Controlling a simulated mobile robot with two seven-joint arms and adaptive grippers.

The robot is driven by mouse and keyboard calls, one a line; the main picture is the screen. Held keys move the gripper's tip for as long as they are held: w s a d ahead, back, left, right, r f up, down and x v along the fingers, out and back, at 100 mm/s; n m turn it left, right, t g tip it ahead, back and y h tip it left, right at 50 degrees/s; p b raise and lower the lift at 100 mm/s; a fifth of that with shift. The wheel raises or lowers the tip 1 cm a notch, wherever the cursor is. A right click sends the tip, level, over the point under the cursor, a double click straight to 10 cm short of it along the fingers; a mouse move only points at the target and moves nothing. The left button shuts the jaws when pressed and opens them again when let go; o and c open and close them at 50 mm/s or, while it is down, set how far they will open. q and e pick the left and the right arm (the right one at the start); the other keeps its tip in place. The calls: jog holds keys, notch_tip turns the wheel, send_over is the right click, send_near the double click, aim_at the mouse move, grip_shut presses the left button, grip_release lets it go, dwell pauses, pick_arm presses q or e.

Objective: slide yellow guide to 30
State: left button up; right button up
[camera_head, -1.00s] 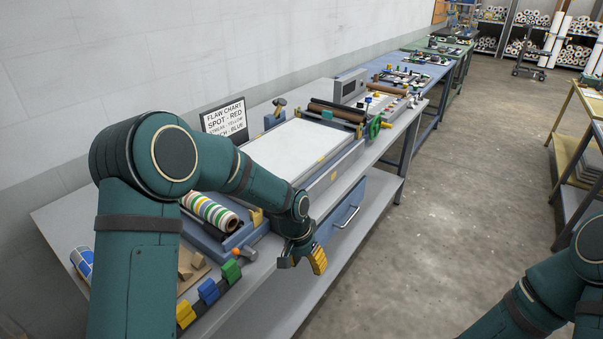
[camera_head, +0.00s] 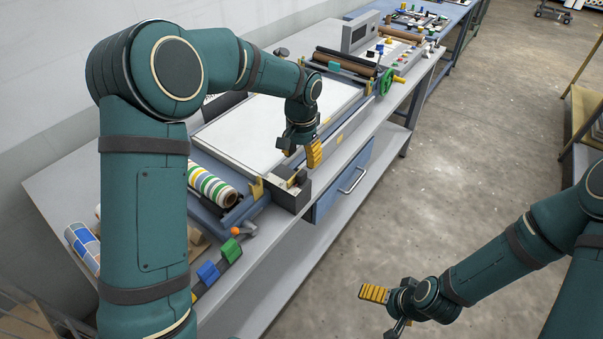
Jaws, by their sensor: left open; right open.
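A dark rail (camera_head: 222,266) at the lower left of the bench carries a blue block (camera_head: 208,272) and a green block (camera_head: 231,249). A sliver of yellow (camera_head: 194,297), probably the yellow guide, shows at the rail's near end; my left arm hides the rest. No number 30 is readable. My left gripper (camera_head: 302,155) is open and empty, pointing down near the bench's front edge, above and right of the rail and apart from it. My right gripper (camera_head: 383,312) is open and empty over the floor, in front of the bench.
A striped roll (camera_head: 212,187) lies in a blue tray left of my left gripper. A white flat bed (camera_head: 270,128) lies behind it. Rollers (camera_head: 345,62) with a green handwheel (camera_head: 385,82) stand farther back. A drawer handle (camera_head: 352,180) sticks out below.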

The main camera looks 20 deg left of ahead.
aim_at(301, 173)
pick_arm(q)
notch_tip(301, 173, down, 7)
jog(key=shift+r, duration=0.1)
jog(key=shift+c, duration=0.4)
grip_shut()
